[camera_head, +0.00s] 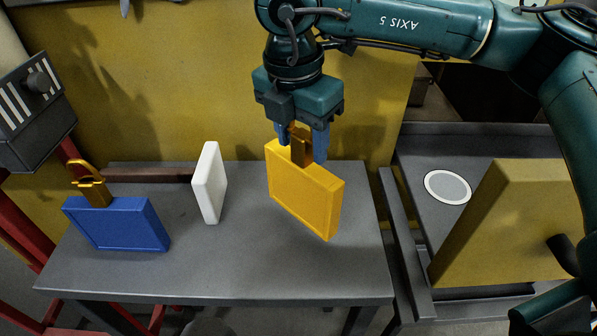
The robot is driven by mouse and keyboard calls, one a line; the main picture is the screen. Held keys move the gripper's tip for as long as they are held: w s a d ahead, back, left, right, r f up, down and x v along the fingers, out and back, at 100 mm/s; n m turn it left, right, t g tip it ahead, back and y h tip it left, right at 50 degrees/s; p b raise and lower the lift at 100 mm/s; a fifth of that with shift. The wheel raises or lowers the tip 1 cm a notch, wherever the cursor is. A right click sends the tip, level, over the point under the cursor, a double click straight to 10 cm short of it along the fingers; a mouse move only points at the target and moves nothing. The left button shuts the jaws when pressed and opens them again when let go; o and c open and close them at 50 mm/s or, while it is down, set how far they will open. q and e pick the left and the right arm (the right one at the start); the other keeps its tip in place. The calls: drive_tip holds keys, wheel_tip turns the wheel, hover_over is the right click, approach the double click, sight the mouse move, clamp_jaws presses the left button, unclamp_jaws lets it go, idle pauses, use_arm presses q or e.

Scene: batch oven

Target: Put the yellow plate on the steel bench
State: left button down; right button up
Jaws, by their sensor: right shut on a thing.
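The yellow plate (302,188) stands upright on its edge at the right part of the grey steel bench (230,270). I cannot tell whether its lower edge touches the bench top or is just above it. My right gripper (302,150) comes down from above and is shut on the orange-brown tab at the plate's top edge. The fingers hide part of the tab. My left gripper does not show.
A blue plate (118,225) with an orange-brown hook handle and a white plate (209,183) stand on the bench to the left. The bench's front is clear.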

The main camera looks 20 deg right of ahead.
sight(300, 165)
drive_tip(key=shift+f+p, duration=0.45)
drive_tip(key=shift+f, duration=1.95)
drive_tip(key=shift+f+b, duration=0.3)
drive_tip(key=shift+b, duration=0.1)
drive_tip(key=o, duration=1.2)
drive_tip(key=shift+r, duration=0.1)
drive_tip(key=r, duration=0.8)
drive_tip(key=a+r, duration=0.1)
drive_tip(key=r, duration=0.3)
drive_tip(key=shift+s+a+r+b, duration=0.1)
drive_tip(key=shift+s+r+b, duration=0.05)
drive_tip(key=shift+s+b, duration=0.25)
